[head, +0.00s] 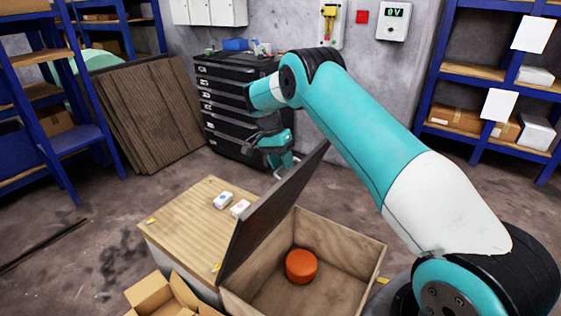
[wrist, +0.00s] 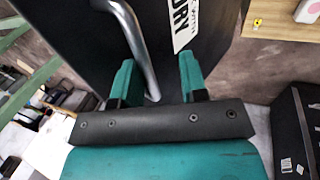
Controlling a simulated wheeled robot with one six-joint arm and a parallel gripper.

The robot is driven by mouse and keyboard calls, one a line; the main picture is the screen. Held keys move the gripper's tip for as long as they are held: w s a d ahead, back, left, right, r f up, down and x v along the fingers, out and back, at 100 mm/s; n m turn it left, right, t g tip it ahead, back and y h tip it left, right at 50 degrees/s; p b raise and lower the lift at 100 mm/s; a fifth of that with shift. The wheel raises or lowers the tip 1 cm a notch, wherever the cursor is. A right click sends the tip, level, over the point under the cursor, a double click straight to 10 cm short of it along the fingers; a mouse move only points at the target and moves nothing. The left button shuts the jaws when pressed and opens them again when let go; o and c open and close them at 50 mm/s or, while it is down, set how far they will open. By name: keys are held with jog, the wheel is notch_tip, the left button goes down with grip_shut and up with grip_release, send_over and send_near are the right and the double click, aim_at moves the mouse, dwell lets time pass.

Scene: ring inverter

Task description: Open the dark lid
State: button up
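The dark lid (head: 272,212) stands raised and tilted over the left side of an open wooden box (head: 362,245). Its dark face with a white printed label fills much of the wrist view (wrist: 215,45). A silver bar handle (wrist: 136,45) is on that face; it also shows in the head view (head: 286,171). My gripper (head: 275,152) is at the lid's upper far end, by the handle. In the wrist view its two teal fingers (wrist: 160,80) are spread, with the handle between them, nearer the left finger. Whether a finger touches the handle is unclear.
An orange round object (head: 300,266) lies in the box. A cardboard box (head: 165,297) is in front. A black drawer cabinet (head: 222,105) stands behind my gripper.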

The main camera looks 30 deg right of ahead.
jog(key=shift+r, duration=0.2)
jog(key=p+v, duration=0.6)
jog(key=v, duration=0.1)
jog(key=shift+r, duration=0.2)
jog(key=shift+w, duration=0.15)
dwell(0.4)
